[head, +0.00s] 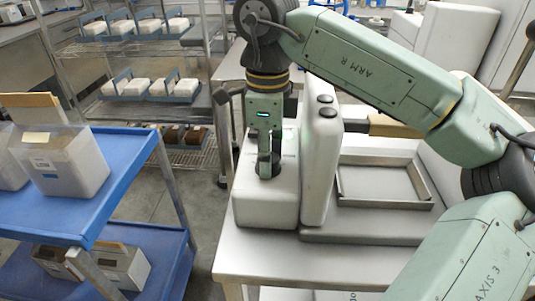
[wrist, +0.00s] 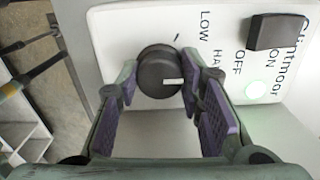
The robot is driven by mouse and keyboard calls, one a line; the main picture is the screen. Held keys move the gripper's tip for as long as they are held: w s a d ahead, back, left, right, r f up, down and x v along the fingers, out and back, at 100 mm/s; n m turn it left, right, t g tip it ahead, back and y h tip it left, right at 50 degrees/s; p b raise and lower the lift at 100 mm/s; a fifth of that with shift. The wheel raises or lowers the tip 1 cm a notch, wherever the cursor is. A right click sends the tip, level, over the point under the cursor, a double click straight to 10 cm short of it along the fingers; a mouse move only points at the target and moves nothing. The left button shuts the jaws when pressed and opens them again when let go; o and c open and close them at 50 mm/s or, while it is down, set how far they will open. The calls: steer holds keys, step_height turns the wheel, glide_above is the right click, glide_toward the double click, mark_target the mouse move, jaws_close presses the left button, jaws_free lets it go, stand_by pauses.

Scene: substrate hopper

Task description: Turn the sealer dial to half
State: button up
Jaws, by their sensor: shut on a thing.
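The sealer (head: 268,205) is a white machine standing on the steel table. Its dial (wrist: 157,66) is a round black knob with a white pointer mark, set in a white panel. The mark points right in the wrist view. The words LOW and HA… are printed beside the dial; the rest of the second word is hidden by my right finger. My gripper (wrist: 158,88) is shut on the dial, one purple-padded finger on each side. In the head view my gripper (head: 264,155) points down onto the sealer's top.
A black switch (wrist: 275,32) and a lit green lamp (wrist: 257,90) sit by ON and OFF on the panel. A metal tray (head: 385,183) lies right of the sealer's upright part. A blue cart (head: 125,170) stands left, with a floor gap between.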

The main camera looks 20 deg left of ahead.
steer(key=o, duration=1.2)
steer(key=shift+c, duration=0.2)
step_height(320, 180, up, 12)
